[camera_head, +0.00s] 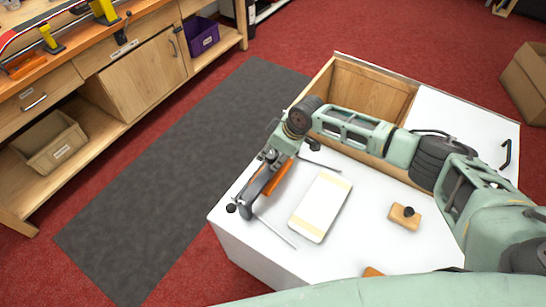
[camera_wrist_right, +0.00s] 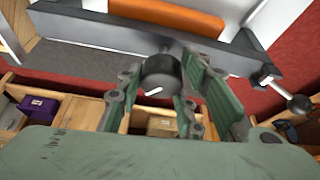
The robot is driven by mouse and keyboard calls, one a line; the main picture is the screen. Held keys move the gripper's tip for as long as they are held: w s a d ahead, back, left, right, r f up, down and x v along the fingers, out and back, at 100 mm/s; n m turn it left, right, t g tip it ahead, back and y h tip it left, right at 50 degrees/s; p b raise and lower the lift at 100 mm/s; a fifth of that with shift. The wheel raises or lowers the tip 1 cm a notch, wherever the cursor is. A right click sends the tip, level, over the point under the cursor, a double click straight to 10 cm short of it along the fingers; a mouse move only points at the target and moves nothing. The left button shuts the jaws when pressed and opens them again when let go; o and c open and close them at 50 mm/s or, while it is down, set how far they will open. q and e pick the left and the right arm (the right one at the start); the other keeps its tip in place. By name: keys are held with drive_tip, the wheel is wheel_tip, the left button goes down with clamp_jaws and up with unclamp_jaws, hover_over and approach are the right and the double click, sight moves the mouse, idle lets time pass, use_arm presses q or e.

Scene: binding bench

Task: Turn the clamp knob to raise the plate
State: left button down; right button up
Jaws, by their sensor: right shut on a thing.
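The clamp (camera_head: 248,202) is a long dark grey bar at the left edge of the white worktop. An orange strip (camera_head: 276,178) lies alongside it. In the right wrist view, the grey clamp body (camera_wrist_right: 100,30) runs across the top, with the orange piece (camera_wrist_right: 170,14) behind it. The black clamp knob (camera_wrist_right: 161,77), with a white mark on its face, sits between my right fingers. My right gripper (camera_head: 268,156) is shut on the knob, and its fingers also show in the wrist view (camera_wrist_right: 165,85). The plate is not clearly distinguishable. My left gripper is out of view.
On the white worktop (camera_head: 250,240) are a cream pad (camera_head: 320,205), a thin rod (camera_head: 276,231) and a wooden block with a black knob (camera_head: 405,216). A black ball handle (camera_head: 231,208) protrudes at the clamp's near end. A wooden bench with bins stands at the left.

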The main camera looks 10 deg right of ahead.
drive_tip(key=shift+w+d+f+n+b, duration=0.1)
drive_tip(key=shift+w+d+n+b, duration=0.1)
drive_tip(key=shift+n+b, duration=0.55)
drive_tip(key=shift+r+n+g+y, duration=0.2)
drive_tip(key=shift+n+g+y, duration=0.1)
drive_tip(key=shift+n, duration=0.15)
drive_tip(key=o, duration=0.8)
drive_tip(key=shift+o, duration=1.3)
drive_tip(key=shift+w+a+f, duration=0.1)
drive_tip(key=shift+f, duration=0.05)
drive_tip(key=v, duration=1.2)
